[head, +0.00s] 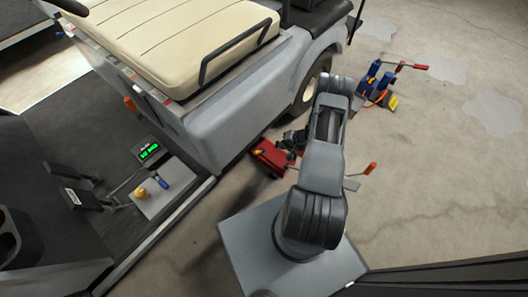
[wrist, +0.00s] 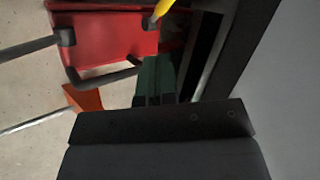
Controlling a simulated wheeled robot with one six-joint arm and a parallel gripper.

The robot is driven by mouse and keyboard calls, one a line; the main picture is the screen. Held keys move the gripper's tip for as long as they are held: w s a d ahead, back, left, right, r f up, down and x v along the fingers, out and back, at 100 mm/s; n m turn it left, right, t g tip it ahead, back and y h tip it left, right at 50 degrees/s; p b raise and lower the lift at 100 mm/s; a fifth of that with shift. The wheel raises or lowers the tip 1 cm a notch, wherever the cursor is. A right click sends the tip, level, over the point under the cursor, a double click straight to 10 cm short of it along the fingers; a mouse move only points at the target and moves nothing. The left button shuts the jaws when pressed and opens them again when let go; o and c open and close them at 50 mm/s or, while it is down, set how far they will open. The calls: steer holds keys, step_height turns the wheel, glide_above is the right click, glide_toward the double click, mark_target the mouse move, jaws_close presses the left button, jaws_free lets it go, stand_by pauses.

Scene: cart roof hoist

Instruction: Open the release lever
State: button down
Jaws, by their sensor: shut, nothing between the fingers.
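A red floor jack (head: 268,158) sits on the floor beside the cart's lower edge. Its red body (wrist: 112,40) fills the upper left of the wrist view, with dark bars. A yellow lever-like piece (wrist: 163,9) shows at its top right edge. A lever with an orange grip (head: 371,168) stands out right of my arm; an orange piece with a grey rod (wrist: 82,97) shows in the wrist view. I cannot tell which is the release lever. My gripper (head: 292,141) is partly hidden by my arm; its dark green fingers (wrist: 155,82) are shut and empty near the jack's edge.
The grey cart (head: 225,115) with a cream seat stands just behind the jack. A second jack (head: 376,86), blue with a red handle, is near the cart's wheel.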

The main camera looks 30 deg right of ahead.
steer(key=b, duration=0.3)
glide_toward(259, 153)
steer(key=f, duration=0.2)
steer(key=shift+w+a+f+b, duration=0.55)
steer(key=shift+w+a+f, duration=0.15)
steer(key=shift+w+a, duration=0.15)
steer(key=shift+w+a+f+b, duration=0.55)
steer(key=shift+w+a+f, duration=0.2)
steer(key=shift+a, duration=0.25)
